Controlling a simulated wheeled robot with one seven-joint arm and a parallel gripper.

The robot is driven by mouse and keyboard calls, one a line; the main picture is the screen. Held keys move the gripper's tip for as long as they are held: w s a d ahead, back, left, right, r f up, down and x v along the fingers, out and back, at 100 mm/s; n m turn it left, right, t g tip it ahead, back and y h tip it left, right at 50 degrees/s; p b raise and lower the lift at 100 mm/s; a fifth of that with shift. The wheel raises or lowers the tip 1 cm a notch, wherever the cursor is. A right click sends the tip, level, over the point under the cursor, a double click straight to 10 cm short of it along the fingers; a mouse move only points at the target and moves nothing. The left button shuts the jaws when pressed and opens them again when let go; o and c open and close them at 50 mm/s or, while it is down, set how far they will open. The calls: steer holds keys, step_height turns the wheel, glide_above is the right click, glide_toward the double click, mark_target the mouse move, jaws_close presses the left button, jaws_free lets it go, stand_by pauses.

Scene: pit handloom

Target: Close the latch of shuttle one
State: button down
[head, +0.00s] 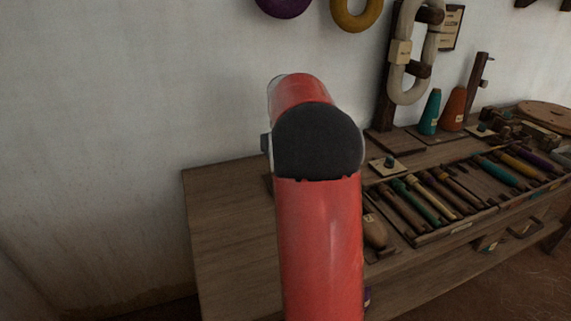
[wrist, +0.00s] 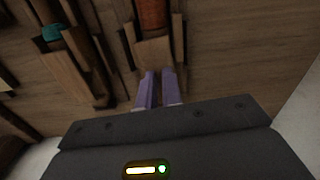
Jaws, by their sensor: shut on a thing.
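In the wrist view my gripper (wrist: 159,76) has two purple fingers close together at the near end of a wooden shuttle (wrist: 178,40). An orange-brown wound pirn (wrist: 152,14) lies in the shuttle. A light wooden block (wrist: 153,51) sits between the pirn and my fingertips. The fingers are shut on a small part there, mostly hidden between them; I cannot tell how far the latch is turned. No label shows which shuttle this is. In the head view my red arm hides the gripper and this shuttle.
Another wooden shuttle (wrist: 78,62) with a teal pirn (wrist: 52,32) lies to the left in the wrist view. In the head view, a tray (head: 430,238) of several coloured pirns stands right of my arm, with teal (head: 430,112) and orange (head: 453,110) cones behind. The bench's left end (head: 225,220) is clear.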

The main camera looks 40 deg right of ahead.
steer(key=shift+m, duration=0.6)
steer(key=c, duration=1.8)
jaws_free()
steer(key=shift+r, duration=0.15)
step_height(320, 180, up, 7)
steer(key=shift+w, duration=0.1)
steer(key=shift+r, duration=0.3)
